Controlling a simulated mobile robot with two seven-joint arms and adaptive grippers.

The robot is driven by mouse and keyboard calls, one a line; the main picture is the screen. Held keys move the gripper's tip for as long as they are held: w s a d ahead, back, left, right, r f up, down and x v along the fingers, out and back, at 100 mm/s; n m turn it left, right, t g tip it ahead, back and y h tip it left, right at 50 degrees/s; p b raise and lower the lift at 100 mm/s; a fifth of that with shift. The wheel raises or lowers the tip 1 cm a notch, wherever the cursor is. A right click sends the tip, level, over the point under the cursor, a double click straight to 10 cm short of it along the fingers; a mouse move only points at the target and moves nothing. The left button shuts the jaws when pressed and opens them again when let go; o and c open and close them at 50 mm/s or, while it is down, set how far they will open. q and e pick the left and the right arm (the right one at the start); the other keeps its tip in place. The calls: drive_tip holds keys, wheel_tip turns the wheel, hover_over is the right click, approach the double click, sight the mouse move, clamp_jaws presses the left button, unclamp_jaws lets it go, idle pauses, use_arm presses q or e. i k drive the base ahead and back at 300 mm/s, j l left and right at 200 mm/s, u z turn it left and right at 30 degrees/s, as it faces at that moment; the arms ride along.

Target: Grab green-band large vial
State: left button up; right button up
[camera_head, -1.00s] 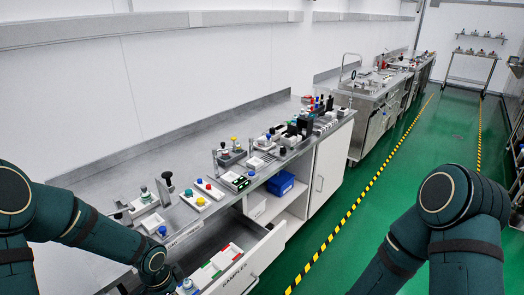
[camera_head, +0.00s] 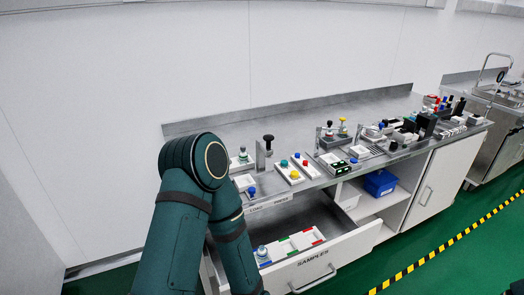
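The open drawer labelled SAMPLES (camera_head: 313,259) holds a white rack (camera_head: 301,240) with green, red and blue colour patches. A vial with a blue-grey top (camera_head: 261,250) stands at the left of the rack, by the blue patch. I cannot make out a green-band large vial; a green patch (camera_head: 284,244) shows on the rack, but no band can be read on any vial. One of my arms, apparently the left, crosses the lower middle in front of the drawer's left end. Its gripper is outside the picture. My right gripper is out of view too.
The grey bench top (camera_head: 215,144) above the drawer carries a white tray with coloured caps (camera_head: 292,172), small stands and racks. A blue bin (camera_head: 379,182) sits on the open shelf. A cabinet door (camera_head: 447,181) is at the right. Green floor (camera_head: 420,252) lies in front, clear.

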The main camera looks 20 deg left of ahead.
sight(243, 156)
drive_tip(key=j+u, duration=0.65)
drive_tip(key=j+z, duration=0.35)
drive_tip(key=j, duration=0.15)
drive_tip(key=j+z, duration=0.35)
drive_tip(key=j, duration=0.2)
